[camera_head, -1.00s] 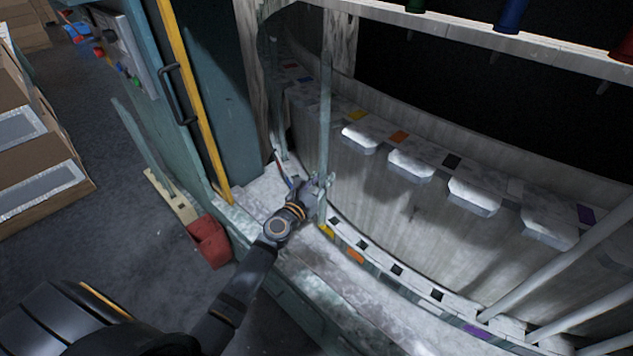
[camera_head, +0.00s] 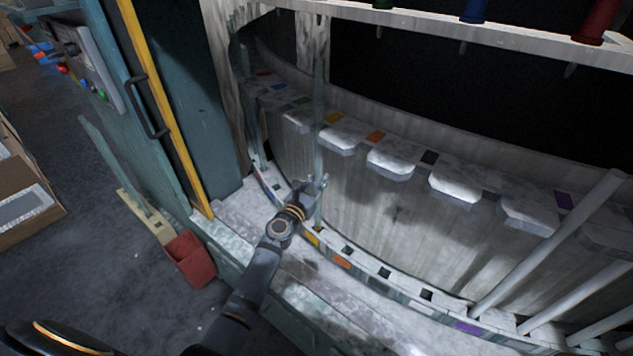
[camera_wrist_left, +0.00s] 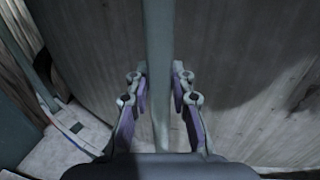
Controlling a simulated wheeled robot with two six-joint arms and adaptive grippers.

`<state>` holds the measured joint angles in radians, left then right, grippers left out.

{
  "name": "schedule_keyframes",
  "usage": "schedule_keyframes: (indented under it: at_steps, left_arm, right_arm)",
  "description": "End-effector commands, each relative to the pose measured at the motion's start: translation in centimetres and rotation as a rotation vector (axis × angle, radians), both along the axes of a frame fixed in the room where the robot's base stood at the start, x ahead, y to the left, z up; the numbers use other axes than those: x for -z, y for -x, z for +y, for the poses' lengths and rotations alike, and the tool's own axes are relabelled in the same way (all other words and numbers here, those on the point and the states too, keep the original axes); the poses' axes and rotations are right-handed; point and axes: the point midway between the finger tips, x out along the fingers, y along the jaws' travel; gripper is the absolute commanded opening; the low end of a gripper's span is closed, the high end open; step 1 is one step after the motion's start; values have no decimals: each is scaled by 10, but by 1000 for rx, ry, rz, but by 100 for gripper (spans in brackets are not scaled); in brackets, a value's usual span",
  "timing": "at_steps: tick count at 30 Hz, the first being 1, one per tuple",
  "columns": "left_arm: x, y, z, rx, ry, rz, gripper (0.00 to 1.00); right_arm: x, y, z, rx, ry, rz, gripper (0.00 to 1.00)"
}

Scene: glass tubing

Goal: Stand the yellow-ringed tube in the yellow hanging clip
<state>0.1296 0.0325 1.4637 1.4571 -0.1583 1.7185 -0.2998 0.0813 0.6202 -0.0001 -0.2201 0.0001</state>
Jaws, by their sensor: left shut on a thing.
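A tall pale glass tube (camera_head: 319,110) stands nearly upright in my left gripper (camera_head: 318,184), which is shut on it near its lower part. In the left wrist view the tube (camera_wrist_left: 158,60) runs between the two fingers (camera_wrist_left: 160,95). I cannot make out a ring on it. A yellow patch (camera_head: 333,118) marks the upper ledge of the curved wall, just right of the tube, above a pale jutting clip (camera_head: 340,141). Another yellow patch (camera_head: 312,240) is on the lower rail, close to the tube's lower end. My right gripper is not in view.
More jutting clips (camera_head: 391,163) with colour patches follow to the right. The lower rail has several dark square holes (camera_head: 384,273). Pale tubes (camera_head: 550,245) lean at the right. A second tube (camera_head: 245,100) stands left. A teal cabinet with a yellow post (camera_head: 160,100) borders the left.

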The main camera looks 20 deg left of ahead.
Motion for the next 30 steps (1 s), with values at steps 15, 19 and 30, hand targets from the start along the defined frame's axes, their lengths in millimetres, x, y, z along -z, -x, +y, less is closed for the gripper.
schedule_keyframes:
  at_steps: [15, 19, 30]
  left_arm:
    - [41, 0, 0, 0, 0, 0, 0]
    - [45, 0, 0, 0, 0, 0, 0]
    - [45, 0, 0, 0, 0, -1, 0]
  right_arm:
    - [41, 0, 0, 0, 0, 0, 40]
    - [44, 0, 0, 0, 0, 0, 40]
    - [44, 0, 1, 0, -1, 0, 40]
